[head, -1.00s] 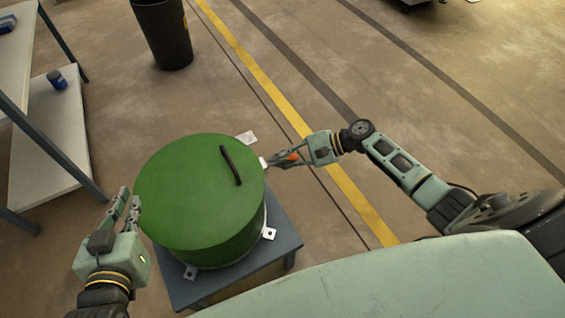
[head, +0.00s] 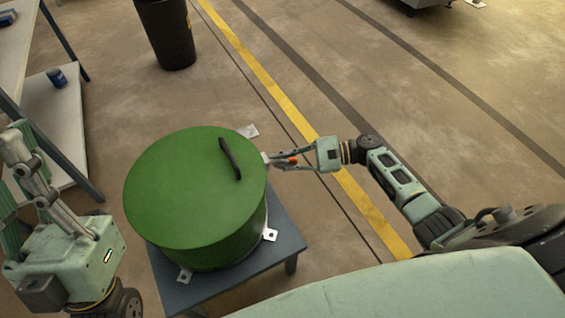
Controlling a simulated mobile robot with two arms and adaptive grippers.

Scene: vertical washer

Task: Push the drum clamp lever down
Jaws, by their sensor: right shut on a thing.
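The green drum (head: 178,190) stands on a low grey-blue table, its lid on and a black handle (head: 230,158) across the top. My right gripper (head: 271,161) is at the drum's right rim, shut on a small part there that I take to be the clamp lever; the fingers hide most of it. A bit of orange shows between the fingers. My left gripper (head: 22,160) is off to the left of the drum, apart from it and pointing up and away. Whether its fingers are open is hard to tell.
A black bin (head: 166,35) stands at the back. A shelf unit (head: 60,130) with a blue can (head: 57,78) is at the left. The floor to the right is open.

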